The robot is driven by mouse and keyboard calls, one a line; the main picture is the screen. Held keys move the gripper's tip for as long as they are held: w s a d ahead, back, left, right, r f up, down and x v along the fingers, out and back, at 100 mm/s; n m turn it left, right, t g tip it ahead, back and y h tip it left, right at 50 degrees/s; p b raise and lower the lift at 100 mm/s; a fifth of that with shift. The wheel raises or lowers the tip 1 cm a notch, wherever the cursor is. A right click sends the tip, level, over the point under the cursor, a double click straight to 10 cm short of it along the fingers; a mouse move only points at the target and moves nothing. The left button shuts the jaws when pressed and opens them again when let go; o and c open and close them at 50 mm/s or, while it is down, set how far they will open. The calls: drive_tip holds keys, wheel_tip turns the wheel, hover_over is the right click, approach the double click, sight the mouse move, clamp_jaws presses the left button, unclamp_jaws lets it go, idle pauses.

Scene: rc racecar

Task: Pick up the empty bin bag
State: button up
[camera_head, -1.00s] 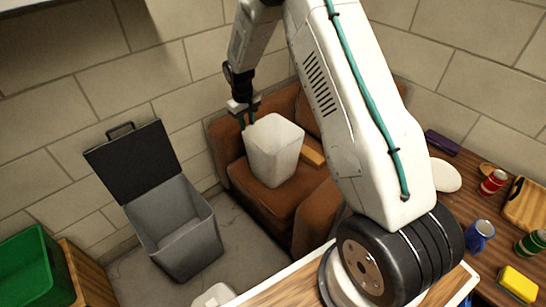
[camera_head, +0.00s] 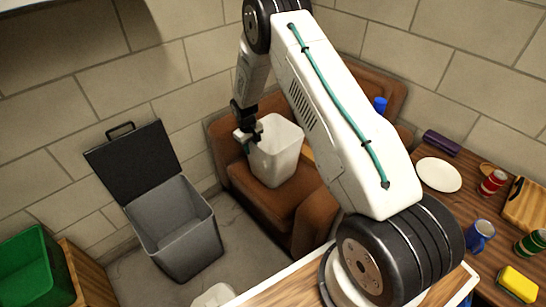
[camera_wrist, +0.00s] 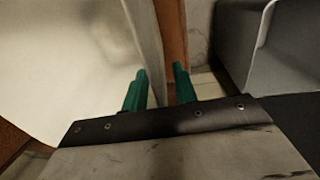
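The empty bin bag (camera_head: 277,158) is a white, open-topped, bin-shaped bag standing upright on the brown armchair. In the wrist view its pale wall (camera_wrist: 70,60) fills the left side. My gripper (camera_head: 248,143) is at the bag's upper left rim in the head view. In the wrist view my two green fingers (camera_wrist: 158,88) are apart, and the bag's side wall appears to run between them. A gap shows beside the right finger, so I see no grip on the wall. Whether either finger touches the bag is unclear.
The brown armchair (camera_head: 245,186) stands against the brick wall. A grey bin (camera_head: 178,238) with its black lid raised stands open to the left, with floor between. A green crate (camera_head: 35,268) is far left. The table at right holds a plate (camera_head: 439,174), cans and a mug (camera_head: 480,235).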

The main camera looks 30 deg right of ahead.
clamp_jaws()
drive_tip(key=shift+r, duration=0.1)
